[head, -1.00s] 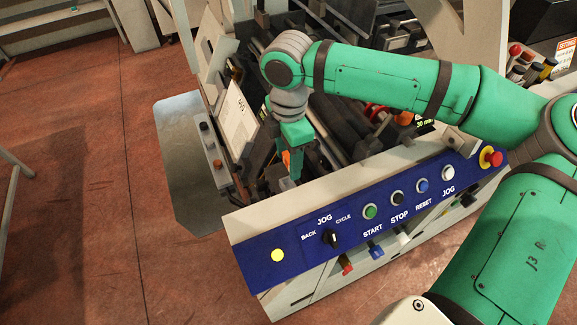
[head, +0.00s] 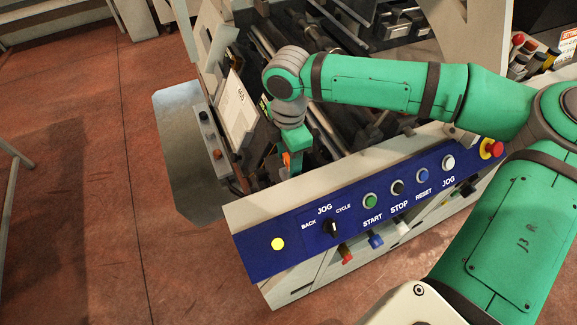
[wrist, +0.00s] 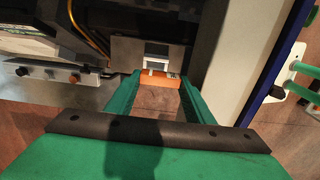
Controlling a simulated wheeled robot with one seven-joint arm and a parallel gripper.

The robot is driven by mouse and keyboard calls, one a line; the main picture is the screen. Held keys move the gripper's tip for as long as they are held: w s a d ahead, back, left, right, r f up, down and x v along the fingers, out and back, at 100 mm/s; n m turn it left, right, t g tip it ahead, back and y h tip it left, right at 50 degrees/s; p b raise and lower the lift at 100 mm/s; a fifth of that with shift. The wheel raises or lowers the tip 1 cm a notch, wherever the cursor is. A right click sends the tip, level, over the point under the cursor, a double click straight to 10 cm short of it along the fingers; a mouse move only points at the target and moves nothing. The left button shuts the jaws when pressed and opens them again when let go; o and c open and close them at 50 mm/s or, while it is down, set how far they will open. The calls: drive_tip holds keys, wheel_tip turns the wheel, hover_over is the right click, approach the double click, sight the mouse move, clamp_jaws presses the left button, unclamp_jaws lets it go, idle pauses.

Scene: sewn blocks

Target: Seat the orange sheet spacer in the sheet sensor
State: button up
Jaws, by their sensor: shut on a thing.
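My gripper (wrist: 158,88) is shut on the orange sheet spacer (wrist: 157,79), which lies crosswise between the fingertips. In the head view the gripper (head: 291,163) points down into the machine behind the blue panel, with a bit of orange showing at the fingers. Just beyond the spacer in the wrist view is a grey metal bracket with a pale slot (wrist: 156,57), which looks like the sheet sensor. The spacer appears close to its near edge; whether they touch cannot be told. The sensor is hidden in the head view.
The blue control panel (head: 318,241) with several buttons runs along the machine's front, close to the gripper. A white plate (head: 236,108) stands left of my wrist. A cable (wrist: 88,28) and a side box with knobs (wrist: 48,74) lie left in the wrist view.

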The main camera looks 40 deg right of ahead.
drive_tip(key=shift+f, duration=1.85)
drive_tip(key=shift+f, duration=0.2)
drive_tip(key=o, duration=1.1)
drive_tip(key=shift+s, duration=0.1)
drive_tip(key=r, duration=1.1)
drive_tip(key=shift+a, duration=0.35)
drive_tip(key=shift+d+f, duration=0.1)
